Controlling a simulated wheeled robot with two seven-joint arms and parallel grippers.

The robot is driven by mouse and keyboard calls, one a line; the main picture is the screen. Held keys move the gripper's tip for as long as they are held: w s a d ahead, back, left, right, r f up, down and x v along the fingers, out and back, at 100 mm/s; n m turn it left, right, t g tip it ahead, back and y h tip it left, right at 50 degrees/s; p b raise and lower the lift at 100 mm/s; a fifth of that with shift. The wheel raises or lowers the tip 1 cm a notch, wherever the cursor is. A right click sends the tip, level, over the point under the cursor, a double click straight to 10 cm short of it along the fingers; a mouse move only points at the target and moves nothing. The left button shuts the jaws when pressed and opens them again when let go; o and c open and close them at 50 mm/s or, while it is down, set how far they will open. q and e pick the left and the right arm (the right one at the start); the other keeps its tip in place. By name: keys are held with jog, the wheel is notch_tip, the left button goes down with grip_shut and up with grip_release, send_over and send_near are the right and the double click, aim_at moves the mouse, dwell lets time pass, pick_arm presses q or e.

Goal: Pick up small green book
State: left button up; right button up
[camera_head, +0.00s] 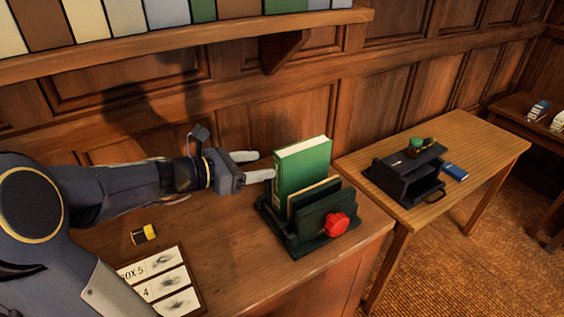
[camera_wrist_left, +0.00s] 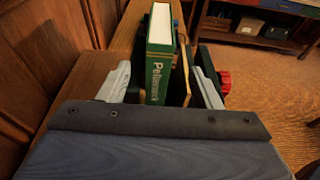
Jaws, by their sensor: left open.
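A green book (camera_head: 303,166) with pale page edges stands upright in a dark green holder (camera_head: 295,240) on the wooden desk. A thinner book with a tan edge (camera_head: 316,192) stands in front of it in the same holder. My left gripper (camera_head: 258,166) is open, just left of the green book, its fingers pointing at the spine. In the left wrist view the fingers (camera_wrist_left: 160,88) lie either side of the green book (camera_wrist_left: 158,55) and the tan-edged one (camera_wrist_left: 183,70); I cannot tell whether they touch. My right gripper is not in view.
A red knob-like object (camera_head: 337,224) is at the holder's front. A yellow-and-black item (camera_head: 143,235) and a labelled card (camera_head: 163,280) lie on the desk. A second table (camera_head: 470,160) at right bears a black organizer (camera_head: 405,175) and blue box (camera_head: 455,172).

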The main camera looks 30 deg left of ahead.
aim_at(289, 160)
pick_arm(q)
jog(key=b+x, duration=0.2)
jog(key=x, duration=0.5)
jog(key=shift+w+d+f, duration=0.1)
jog(key=shift+w+f, duration=0.05)
jog(key=shift+f, duration=0.05)
jog(key=shift+b+x, duration=0.3)
jog(key=shift+x, duration=0.55)
jog(key=c, duration=1.3)
jog(key=shift+o, duration=0.2)
jog(key=shift+d+r, duration=0.1)
jog(key=shift+r, duration=0.1)
